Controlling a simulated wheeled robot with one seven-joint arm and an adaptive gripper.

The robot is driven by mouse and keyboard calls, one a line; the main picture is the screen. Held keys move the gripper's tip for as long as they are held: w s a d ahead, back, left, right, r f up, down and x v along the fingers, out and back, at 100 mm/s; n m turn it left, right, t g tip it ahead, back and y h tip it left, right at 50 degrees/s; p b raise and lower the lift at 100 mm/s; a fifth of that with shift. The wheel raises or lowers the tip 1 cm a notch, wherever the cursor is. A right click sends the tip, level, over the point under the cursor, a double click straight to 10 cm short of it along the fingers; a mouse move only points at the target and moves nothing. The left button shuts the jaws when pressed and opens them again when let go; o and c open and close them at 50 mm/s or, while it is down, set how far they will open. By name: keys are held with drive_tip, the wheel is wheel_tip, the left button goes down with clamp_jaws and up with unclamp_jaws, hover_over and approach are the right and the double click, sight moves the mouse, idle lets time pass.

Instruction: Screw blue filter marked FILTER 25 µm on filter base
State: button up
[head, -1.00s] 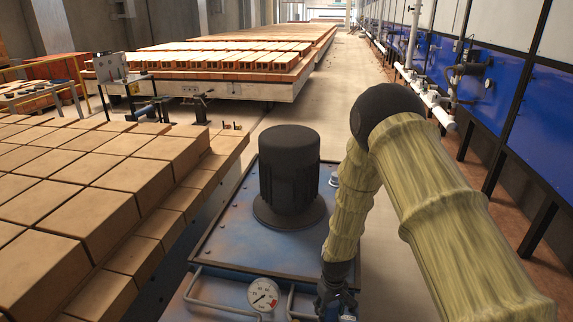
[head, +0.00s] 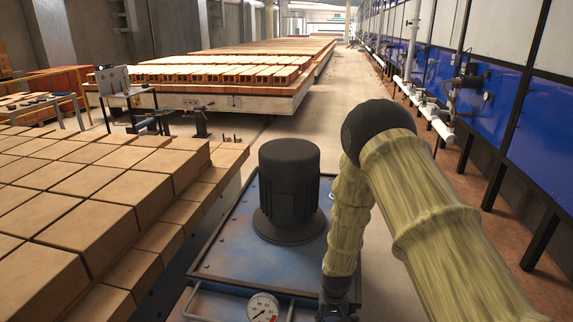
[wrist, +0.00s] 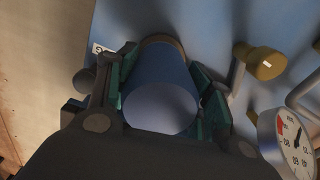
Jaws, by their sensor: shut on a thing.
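In the wrist view a blue cylinder, which looks like the blue filter (wrist: 160,105), stands between the green-padded fingers of my gripper (wrist: 165,90). The fingers are shut on its sides. Its marking cannot be read. A tan ring (wrist: 165,40) shows at its far end, against the blue surface; I cannot tell whether this is the filter base or whether the filter is seated. In the head view my gripper (head: 335,308) is at the bottom edge, by the near right corner of the blue machine (head: 225,245), with its fingers and the filter out of sight.
A pressure gauge (head: 263,308) and a pipe handle (head: 215,308) are on the machine's near side. A brass-coloured knob (wrist: 262,60) is right of the filter. A black motor (head: 289,190) stands on top. Stacked bricks (head: 85,205) lie left; the aisle (head: 335,90) is clear.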

drive_tip(key=shift+m, duration=0.6)
drive_tip(key=shift+m, duration=1.4)
drive_tip(key=shift+m, duration=1.4)
drive_tip(key=o, duration=1.3)
drive_tip(key=shift+r, duration=0.1)
